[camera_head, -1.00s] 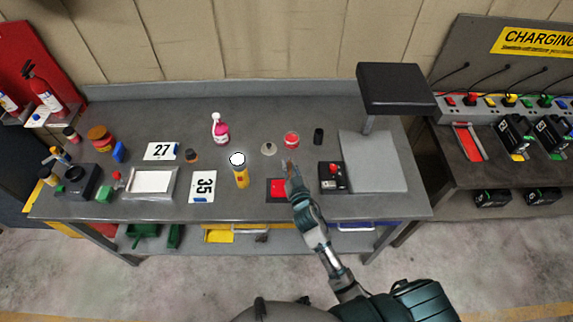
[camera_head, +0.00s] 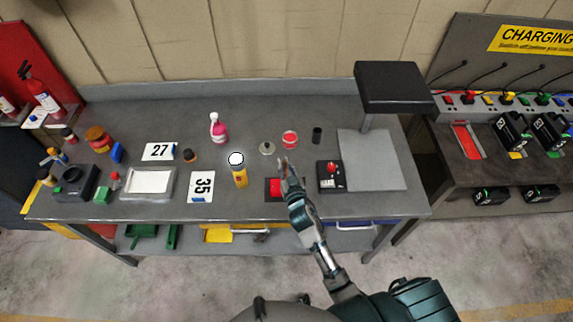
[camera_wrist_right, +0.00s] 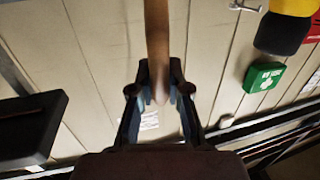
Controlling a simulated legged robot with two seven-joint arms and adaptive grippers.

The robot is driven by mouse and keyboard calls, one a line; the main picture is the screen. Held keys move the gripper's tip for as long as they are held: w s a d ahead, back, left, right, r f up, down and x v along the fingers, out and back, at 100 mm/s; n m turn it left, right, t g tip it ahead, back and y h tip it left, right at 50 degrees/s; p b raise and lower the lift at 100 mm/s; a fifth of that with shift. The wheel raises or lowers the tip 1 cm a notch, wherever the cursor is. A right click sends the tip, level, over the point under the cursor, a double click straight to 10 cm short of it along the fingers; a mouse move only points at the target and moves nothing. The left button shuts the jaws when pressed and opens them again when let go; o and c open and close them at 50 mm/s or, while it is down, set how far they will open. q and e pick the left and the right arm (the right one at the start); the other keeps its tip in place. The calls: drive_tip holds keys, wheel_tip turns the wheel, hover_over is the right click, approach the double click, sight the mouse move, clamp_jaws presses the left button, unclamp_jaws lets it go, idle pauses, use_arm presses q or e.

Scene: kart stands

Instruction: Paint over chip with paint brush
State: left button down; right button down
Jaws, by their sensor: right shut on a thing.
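A red panel on a dark square (camera_head: 274,188) lies near the front edge of the bench; no chip can be made out at this size. My right gripper (camera_head: 287,180) is just right of the panel and partly overlaps it in the head view. It is shut on the paint brush (camera_head: 284,165), whose brown handle (camera_wrist_right: 157,45) stands between the fingers (camera_wrist_right: 157,95) in the right wrist view. The bristles cannot be made out. An open tin of red paint (camera_head: 290,140) stands behind the gripper, with a round lid (camera_head: 267,148) beside it. My left gripper is out of view.
A black device with a red button (camera_head: 330,178) is close on the right, before a stand with a black top (camera_head: 392,88). A pink-white spray bottle (camera_head: 218,128) is behind. Small items crowd the bench's left.

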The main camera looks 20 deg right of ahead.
drive_tip(key=shift+a, duration=0.1)
drive_tip(key=shift+w+a, duration=0.2)
drive_tip(key=shift+a, duration=0.4)
drive_tip(key=shift+d, duration=0.1)
drive_tip(key=shift+s+d, duration=0.2)
drive_tip(key=shift+d, duration=0.55)
drive_tip(key=shift+s+d+p, duration=0.2)
drive_tip(key=shift+d+p, duration=0.35)
drive_tip(key=shift+d, duration=0.1)
drive_tip(key=shift+a, duration=0.1)
